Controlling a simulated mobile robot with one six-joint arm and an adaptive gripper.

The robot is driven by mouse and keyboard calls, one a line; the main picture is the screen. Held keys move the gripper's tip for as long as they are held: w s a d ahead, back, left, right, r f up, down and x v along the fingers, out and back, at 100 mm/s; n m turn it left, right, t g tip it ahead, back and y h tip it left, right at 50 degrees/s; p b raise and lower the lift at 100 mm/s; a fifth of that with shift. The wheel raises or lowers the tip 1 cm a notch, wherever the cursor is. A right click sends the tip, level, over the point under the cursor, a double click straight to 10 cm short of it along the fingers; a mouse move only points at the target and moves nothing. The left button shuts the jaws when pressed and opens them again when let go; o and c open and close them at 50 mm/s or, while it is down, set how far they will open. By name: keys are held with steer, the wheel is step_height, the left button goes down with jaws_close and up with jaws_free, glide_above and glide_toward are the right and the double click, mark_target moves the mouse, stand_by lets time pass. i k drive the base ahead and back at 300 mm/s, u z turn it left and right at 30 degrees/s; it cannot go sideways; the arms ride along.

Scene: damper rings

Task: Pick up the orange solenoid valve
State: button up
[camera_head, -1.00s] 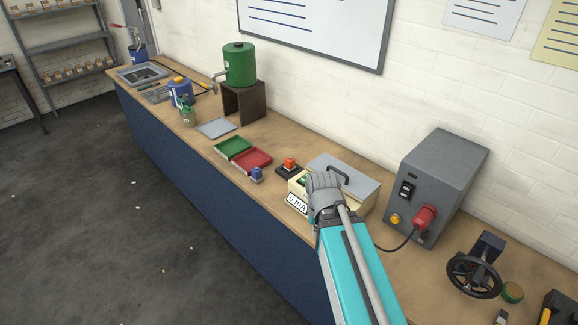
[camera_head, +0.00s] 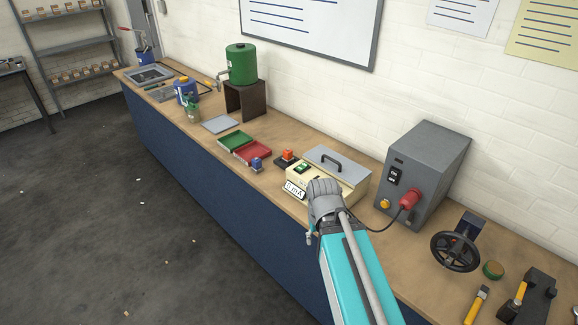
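The orange solenoid valve (camera_head: 287,154) sits upright on a small dark base (camera_head: 284,162) on the bench, just left of the cream meter box. My gripper (camera_head: 310,237) is at the lower right of the valve, by the bench's front edge. Only a small part of its fingers shows below my wrist, and the arm hides the rest. I cannot tell whether it is open or shut. A blue valve-like part (camera_head: 256,164) stands to the left of the orange one, near the red tray.
The cream meter box (camera_head: 301,186) with a grey lid and handle stands close to my wrist. A red tray (camera_head: 252,152) and green tray (camera_head: 235,140) lie left of the valve. A grey power box (camera_head: 428,172) stands right, its cable running behind my arm.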

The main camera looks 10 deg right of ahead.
mark_target(287, 158)
steer(key=k, duration=0.95)
steer(key=u, duration=0.45)
steer(key=i, duration=2.05)
steer(key=z, duration=0.4)
